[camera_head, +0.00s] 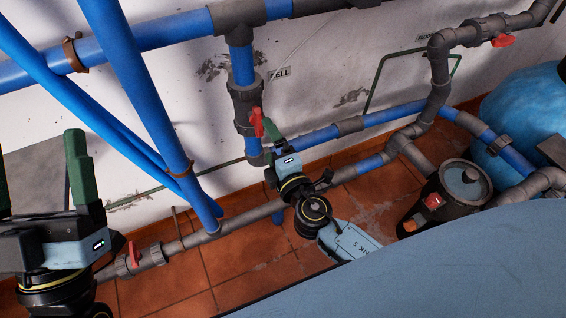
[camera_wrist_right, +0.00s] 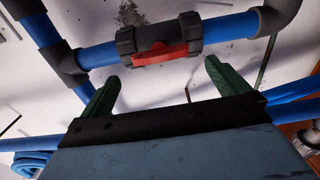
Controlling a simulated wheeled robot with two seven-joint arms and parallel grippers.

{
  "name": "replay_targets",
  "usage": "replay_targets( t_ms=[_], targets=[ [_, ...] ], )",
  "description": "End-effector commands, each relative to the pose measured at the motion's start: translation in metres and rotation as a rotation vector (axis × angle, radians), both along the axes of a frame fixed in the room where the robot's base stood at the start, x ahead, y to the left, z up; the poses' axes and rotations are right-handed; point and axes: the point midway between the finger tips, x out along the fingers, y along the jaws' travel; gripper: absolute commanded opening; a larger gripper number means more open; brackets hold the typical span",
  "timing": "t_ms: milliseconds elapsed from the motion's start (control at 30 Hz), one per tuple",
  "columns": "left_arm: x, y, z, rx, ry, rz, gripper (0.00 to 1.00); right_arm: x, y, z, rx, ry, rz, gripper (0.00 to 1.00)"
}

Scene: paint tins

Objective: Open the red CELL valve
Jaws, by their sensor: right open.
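The red handle of the CELL valve (camera_head: 257,122) sits on a dark grey valve body (camera_head: 246,112) on the vertical blue pipe, beside a CELL label (camera_head: 280,74). In the right wrist view the red handle (camera_wrist_right: 160,54) lies roughly along the pipe. My right gripper (camera_head: 268,132) is close in front of it. In the wrist view my right gripper (camera_wrist_right: 160,75) is open and empty, its green fingertips to either side of the handle and apparently short of it. My left gripper (camera_head: 40,172) is open and empty at the left, far from the valve.
Other red valve handles show at lower left (camera_head: 133,254), upper right (camera_head: 503,40) and on a dark canister (camera_head: 433,201). Slanting blue pipes (camera_head: 140,95) stand between my arms. A blue tank (camera_head: 525,110) is at right. The tiled floor (camera_head: 235,260) is partly clear.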

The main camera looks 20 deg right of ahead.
Motion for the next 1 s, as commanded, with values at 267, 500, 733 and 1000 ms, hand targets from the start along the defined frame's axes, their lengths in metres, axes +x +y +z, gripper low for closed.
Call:
replay_targets(
  t_ms=[267,500,733,1000],
  targets=[
    [-0.004,0.002,0.001,-0.01,-0.032,0.001,0.8,-0.053,-0.002,-0.002,-0.002,0.002,0.001,1.0],
    [-0.008,0.003,0.004,-0.018,-0.063,0.001,0.8,-0.07,-0.002,0.0,-0.001,0.0,0.001,1.0],
    [-0.007,0.002,0.004,-0.017,-0.063,0.001,0.8,-0.07,-0.002,0.0,-0.001,0.0,0.0,1.0],
    [-0.006,0.002,0.004,-0.017,-0.062,0.0,0.8,-0.07,-0.002,0.0,-0.001,0.0,0.0,1.0]
  ],
)
